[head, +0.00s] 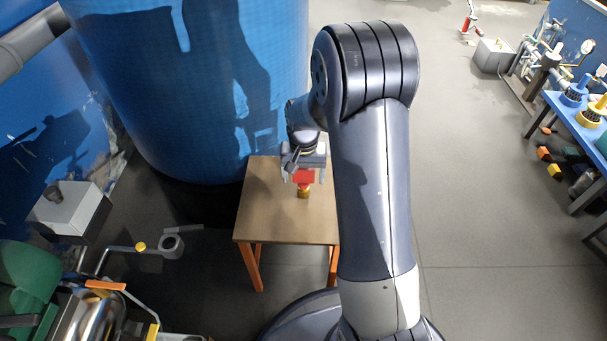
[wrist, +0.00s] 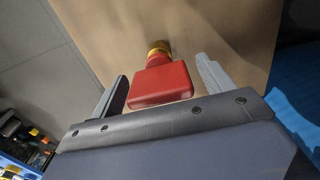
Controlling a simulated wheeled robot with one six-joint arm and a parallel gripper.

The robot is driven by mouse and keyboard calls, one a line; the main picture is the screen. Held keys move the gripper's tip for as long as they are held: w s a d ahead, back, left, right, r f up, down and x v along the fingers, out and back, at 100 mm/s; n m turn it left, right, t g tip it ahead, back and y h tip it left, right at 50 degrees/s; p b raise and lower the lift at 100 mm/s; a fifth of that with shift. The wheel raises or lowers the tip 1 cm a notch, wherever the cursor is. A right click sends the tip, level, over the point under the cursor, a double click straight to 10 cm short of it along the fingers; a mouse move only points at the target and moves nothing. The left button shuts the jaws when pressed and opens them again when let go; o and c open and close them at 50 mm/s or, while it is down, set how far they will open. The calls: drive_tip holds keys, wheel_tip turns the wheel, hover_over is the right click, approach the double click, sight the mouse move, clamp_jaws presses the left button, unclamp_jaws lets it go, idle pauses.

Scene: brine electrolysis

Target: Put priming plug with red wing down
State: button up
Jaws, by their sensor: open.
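The priming plug (head: 304,178) has a red wing and a brass-coloured lower part. In the head view it is at the small wooden table (head: 265,215), below my gripper (head: 304,174). In the wrist view the red wing of the plug (wrist: 160,84) is between the two fingers of my gripper (wrist: 158,88), with a gap on each side. The fingers are open. The brass end points toward the wooden top (wrist: 215,30). Whether it touches the top is hard to tell.
A large blue tank (head: 190,80) stands right behind the table. Pipes with a grey box (head: 70,208) and a green pump (head: 25,275) are at the left. A blue bench (head: 580,125) with parts is at the far right. Floor (head: 470,200) is clear between.

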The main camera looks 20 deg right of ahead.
wheel_tip(320, 180, up, 12)
drive_tip(key=p, duration=0.4)
drive_tip(key=shift+r+p, duration=0.15)
drive_tip(key=shift+p, duration=0.25)
idle(0.3)
wheel_tip(320, 180, down, 12)
drive_tip(key=b, duration=0.5)
drive_tip(key=shift+r+p, duration=0.9)
drive_tip(key=shift+r, duration=1.05)
drive_tip(key=shift+f, duration=0.15)
